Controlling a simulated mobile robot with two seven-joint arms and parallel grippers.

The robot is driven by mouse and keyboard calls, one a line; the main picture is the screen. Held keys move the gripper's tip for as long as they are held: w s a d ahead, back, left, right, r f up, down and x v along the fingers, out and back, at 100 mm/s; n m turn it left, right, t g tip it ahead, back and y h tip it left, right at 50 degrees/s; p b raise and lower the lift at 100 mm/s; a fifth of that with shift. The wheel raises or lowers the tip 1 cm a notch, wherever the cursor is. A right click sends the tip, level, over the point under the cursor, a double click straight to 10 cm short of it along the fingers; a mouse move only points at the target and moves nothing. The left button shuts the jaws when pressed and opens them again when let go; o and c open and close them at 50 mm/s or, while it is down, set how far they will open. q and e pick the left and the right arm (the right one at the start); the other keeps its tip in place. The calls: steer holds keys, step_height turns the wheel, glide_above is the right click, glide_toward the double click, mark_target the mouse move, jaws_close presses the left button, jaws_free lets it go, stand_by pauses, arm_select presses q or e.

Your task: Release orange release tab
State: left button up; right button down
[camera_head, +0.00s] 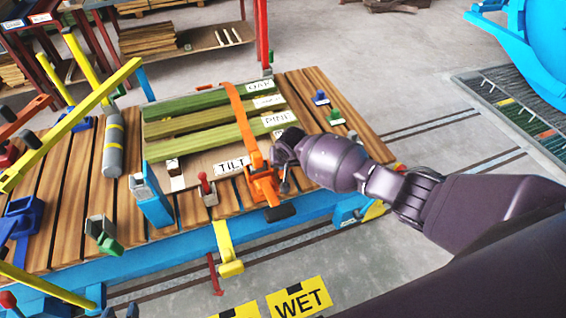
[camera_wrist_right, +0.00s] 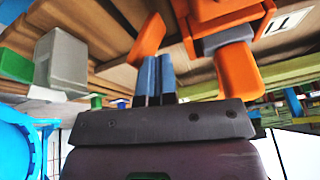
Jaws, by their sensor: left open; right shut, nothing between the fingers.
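An orange ratchet buckle (camera_head: 262,188) with a black-ended handle (camera_head: 280,212) sits at the front end of an orange strap (camera_head: 238,110). The strap runs over the boards. In the right wrist view, orange parts show on both sides of my right gripper (camera_wrist_right: 155,75): a tab-like piece (camera_wrist_right: 148,36) at left and a larger block (camera_wrist_right: 240,72) at right. I cannot tell which is the release tab. My right gripper's bluish fingers are together and empty, close to these parts; contact is unclear. I cannot make out my left gripper.
Green-topped boards (camera_head: 200,122) lie on a slatted wooden deck (camera_head: 75,215) with a blue frame. A yellow bracket (camera_head: 228,252) hangs at the front edge.

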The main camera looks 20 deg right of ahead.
arm_select(q)
steer(key=shift+s+f, duration=0.1)
arm_select(e)
steer(key=shift+a, duration=0.15)
steer(key=shift+a+f, duration=0.25)
steer(key=shift+a, duration=0.25)
arm_select(q)
steer(key=shift+s+f, duration=0.15)
steer(key=shift+s, duration=0.05)
steer(key=shift+w, duration=0.15)
